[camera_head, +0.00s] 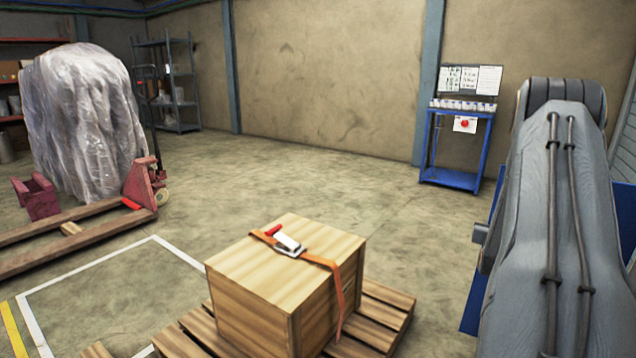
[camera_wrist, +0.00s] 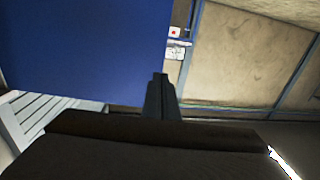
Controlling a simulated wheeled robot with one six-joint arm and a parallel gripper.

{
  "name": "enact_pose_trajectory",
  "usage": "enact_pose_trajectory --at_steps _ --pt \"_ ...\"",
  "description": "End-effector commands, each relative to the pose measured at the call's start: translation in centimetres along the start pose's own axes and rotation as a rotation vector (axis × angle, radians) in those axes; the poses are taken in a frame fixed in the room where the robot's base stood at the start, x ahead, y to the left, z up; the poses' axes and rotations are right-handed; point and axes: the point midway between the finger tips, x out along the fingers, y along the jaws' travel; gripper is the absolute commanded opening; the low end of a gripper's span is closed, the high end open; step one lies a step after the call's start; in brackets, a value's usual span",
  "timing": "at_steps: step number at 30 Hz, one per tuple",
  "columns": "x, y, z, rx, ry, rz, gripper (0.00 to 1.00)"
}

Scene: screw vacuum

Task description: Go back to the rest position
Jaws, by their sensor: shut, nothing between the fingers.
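My gripper (camera_wrist: 161,78) shows in the wrist view as a dark shape at the lower middle, its fingers together and nothing between them. A large blue surface (camera_wrist: 85,50) fills the upper left behind it. In the head view my gripper is not visible. My grey arm stands upright along the right side of that view. No task object is named.
A wooden crate (camera_head: 262,278) with an orange strap sits on a wooden pallet (camera_head: 388,318) in front. A blue stand (camera_head: 454,180) with a panel is by the back wall. A plastic-wrapped load (camera_head: 82,120) stands left. The middle floor is clear.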

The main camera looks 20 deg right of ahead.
Motion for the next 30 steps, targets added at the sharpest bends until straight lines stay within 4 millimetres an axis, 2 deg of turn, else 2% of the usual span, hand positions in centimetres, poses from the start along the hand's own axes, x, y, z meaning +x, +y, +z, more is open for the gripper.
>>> enact_pose_trajectory --at_steps 2,5,8,12,14,15,17,18,20,21,25,29,30 --pt "0.0 -0.8 -0.2 0.0 -0.009 -0.009 0.0" --pt "-0.4 -3.8 -0.8 -0.001 -0.055 -0.044 0.0" --pt "-1.7 -9.2 -1.7 -0.006 -0.142 -0.107 0.0" --pt "-5.9 -17.9 -2.7 -0.029 -0.306 -0.216 0.0" --pt "-8.3 -21.3 -3.1 -0.045 -0.376 -0.263 0.0" --pt "-10.1 -23.5 -3.3 -0.057 -0.421 -0.294 0.0" --pt "-13.0 -26.4 -3.6 -0.078 -0.49 -0.339 0.0" --pt "-15.2 -28.2 -3.8 -0.093 -0.535 -0.369 0.0" --pt "-18.6 -30.6 -4.1 -0.119 -0.603 -0.413 0.0" --pt "-21.0 -31.9 -4.2 -0.138 -0.648 -0.442 0.0" --pt "-29.3 -35.5 -4.8 -0.21 -0.789 -0.535 0.0" --pt "-38.1 -37.2 -5.2 -0.297 -0.927 -0.622 0.0" --pt "-40.9 -37.4 -5.3 -0.327 -0.969 -0.648 0.0"
